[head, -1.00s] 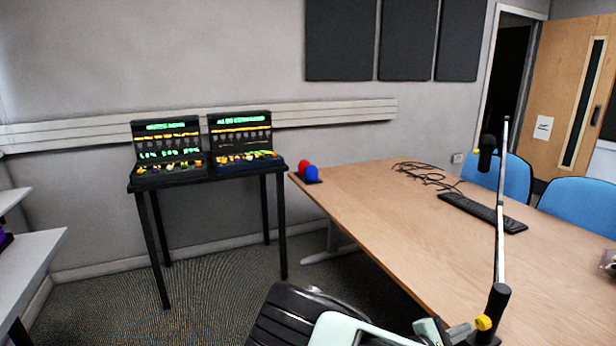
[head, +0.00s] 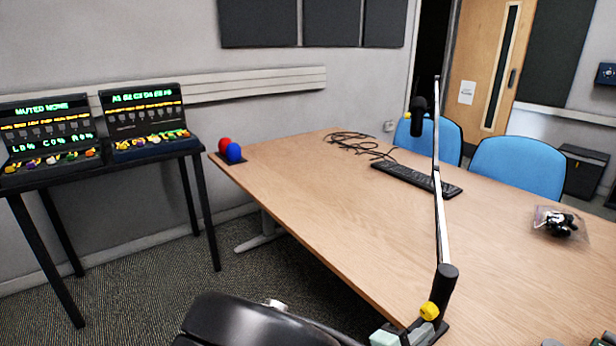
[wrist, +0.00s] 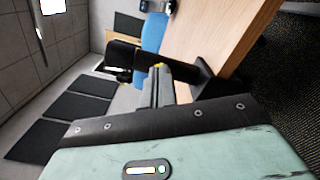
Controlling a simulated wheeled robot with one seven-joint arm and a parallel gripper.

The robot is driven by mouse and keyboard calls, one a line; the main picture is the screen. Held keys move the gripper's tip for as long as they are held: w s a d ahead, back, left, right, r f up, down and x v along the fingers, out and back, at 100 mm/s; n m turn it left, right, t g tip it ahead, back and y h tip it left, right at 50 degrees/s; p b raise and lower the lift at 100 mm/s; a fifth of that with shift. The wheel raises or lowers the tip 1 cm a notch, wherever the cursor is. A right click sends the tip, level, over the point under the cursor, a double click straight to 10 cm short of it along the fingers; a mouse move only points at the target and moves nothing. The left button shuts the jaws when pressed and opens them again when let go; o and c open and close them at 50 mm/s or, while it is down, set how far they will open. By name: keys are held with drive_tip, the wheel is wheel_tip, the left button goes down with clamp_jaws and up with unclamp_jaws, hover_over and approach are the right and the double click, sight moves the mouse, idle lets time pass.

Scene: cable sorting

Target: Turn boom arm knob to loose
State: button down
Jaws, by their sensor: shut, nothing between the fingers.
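The boom arm (head: 440,215) rises from a thick black post (head: 446,287) at the table's near edge. A yellow knob (head: 429,311) sits on the left side of the post, low down. My gripper (head: 417,327) is shut and empty, its fingertips right beside the knob; I cannot tell whether they touch it. In the wrist view my gripper (wrist: 159,74) points at the black post (wrist: 138,54), and only a small bit of the yellow knob (wrist: 159,66) shows past the fingertips. The knob's turn position cannot be read.
A microphone (head: 418,115) hangs on the boom. Two consoles (head: 143,120) stand on a side table.

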drive_tip(key=x, duration=0.3)
drive_tip(key=shift+w+d+p, duration=0.15)
drive_tip(key=shift+d+p, duration=0.1)
drive_tip(key=shift+p, duration=0.1)
drive_tip(key=shift+w+a+f, duration=0.1)
drive_tip(key=shift+w+a, duration=0.05)
idle(0.5)
drive_tip(key=shift+w+a+r+p, duration=0.15)
drive_tip(key=shift+r+p, duration=0.15)
drive_tip(key=shift+p, duration=0.55)
drive_tip(key=p+v, duration=0.1)
drive_tip(key=v, duration=0.5)
drive_tip(key=shift+s+d+r, duration=0.15)
drive_tip(key=shift+s+d, duration=0.1)
drive_tip(key=shift+s, duration=0.05)
idle(0.4)
